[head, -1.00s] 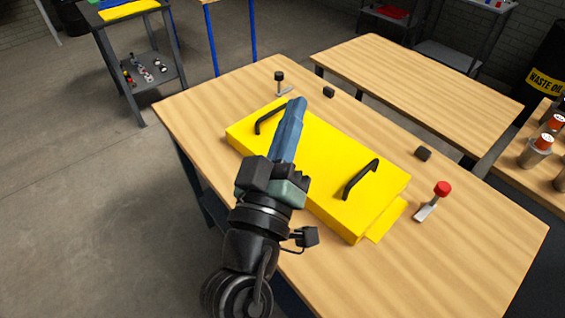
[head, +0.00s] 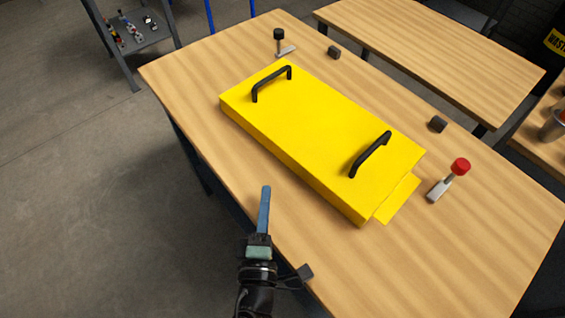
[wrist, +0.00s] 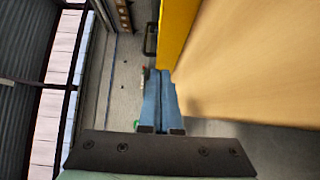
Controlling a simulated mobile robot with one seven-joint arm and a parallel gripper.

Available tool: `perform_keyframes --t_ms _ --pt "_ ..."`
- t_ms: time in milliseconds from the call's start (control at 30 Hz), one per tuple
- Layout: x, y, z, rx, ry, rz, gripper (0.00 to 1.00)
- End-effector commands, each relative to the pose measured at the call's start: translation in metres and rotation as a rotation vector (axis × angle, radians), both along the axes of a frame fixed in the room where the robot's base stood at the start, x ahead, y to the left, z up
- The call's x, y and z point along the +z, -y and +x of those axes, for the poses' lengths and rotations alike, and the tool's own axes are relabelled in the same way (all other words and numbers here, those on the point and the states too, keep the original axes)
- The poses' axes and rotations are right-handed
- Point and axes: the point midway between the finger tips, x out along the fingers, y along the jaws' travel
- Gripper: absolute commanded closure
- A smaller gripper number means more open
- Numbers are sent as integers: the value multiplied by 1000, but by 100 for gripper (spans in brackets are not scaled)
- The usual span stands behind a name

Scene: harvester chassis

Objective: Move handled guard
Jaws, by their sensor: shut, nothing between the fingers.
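The handled guard (head: 315,130) is a yellow flat box lying on the wooden table in the head view. It has two black handles, the far left handle (head: 271,80) and the near right handle (head: 370,154). A thin yellow flap (head: 397,198) sticks out at its right end. My gripper (head: 265,190) is shut and empty, with blue fingers, at the table's near left edge, apart from the guard. In the wrist view the shut fingers (wrist: 161,80) point along the guard's yellow side (wrist: 176,32).
A red-knobbed clamp (head: 450,180) and a black-knobbed clamp (head: 282,42) stand on the table (head: 480,250) by the guard's ends. A second table (head: 440,45) stands behind. Open floor lies left.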

Motion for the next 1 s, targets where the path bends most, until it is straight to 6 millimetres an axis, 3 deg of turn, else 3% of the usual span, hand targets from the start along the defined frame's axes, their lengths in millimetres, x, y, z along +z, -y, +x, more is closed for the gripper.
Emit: perform_keyframes --t_ms 200,400,600,1000 --pt "3 5 42 -3 3 1 100" --pt "0 25 63 -4 2 0 100" --pt "0 36 72 -2 2 0 100" --pt "-1 38 74 -2 1 1 100"
